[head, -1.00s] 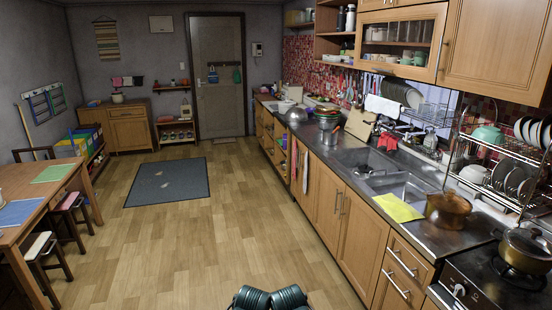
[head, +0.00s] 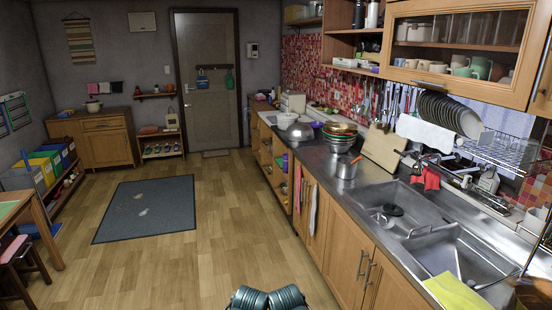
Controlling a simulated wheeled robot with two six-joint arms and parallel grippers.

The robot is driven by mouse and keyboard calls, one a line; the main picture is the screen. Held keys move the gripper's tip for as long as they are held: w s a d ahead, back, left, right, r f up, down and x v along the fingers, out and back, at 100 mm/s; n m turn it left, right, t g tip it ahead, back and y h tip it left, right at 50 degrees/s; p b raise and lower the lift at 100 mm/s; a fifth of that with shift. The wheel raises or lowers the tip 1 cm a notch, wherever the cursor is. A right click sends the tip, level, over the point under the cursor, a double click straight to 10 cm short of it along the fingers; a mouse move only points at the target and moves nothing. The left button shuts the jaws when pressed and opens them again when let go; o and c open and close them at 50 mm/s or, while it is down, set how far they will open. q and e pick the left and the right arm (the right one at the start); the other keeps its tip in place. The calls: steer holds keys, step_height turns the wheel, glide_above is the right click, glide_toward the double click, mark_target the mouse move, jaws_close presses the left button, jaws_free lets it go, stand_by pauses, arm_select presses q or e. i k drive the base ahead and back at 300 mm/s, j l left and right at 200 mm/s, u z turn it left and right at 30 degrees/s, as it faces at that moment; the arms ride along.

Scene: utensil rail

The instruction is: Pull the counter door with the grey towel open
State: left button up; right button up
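The counter (head: 330,172) runs along the right, with wooden doors below its steel top. A pale, greyish towel (head: 313,207) hangs on the front of a counter door (head: 322,228), left of the sink. A reddish-orange cloth (head: 298,187) hangs just beyond it. The door looks shut; its handle is not clear to me. Nearer doors with upright metal handles (head: 361,265) also look shut. Two dark ribbed parts of my own arms show at the bottom centre, well apart from the doors. Neither gripper's fingers are in view.
The wooden floor (head: 220,235) in front of the counter is clear. A dark mat (head: 147,208) lies to the left. A table edge and a stool (head: 25,255) stand at the far left. A yellow cloth (head: 458,292) lies on the counter beside the sink.

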mark_target(319, 198)
steer(key=i, duration=1.9)
steer(key=i+z, duration=0.25)
steer(key=i, duration=0.2)
steer(key=i+j+z, duration=0.25)
steer(key=i, duration=0.25)
steer(key=i+j+z, duration=0.2)
steer(key=i, duration=0.25)
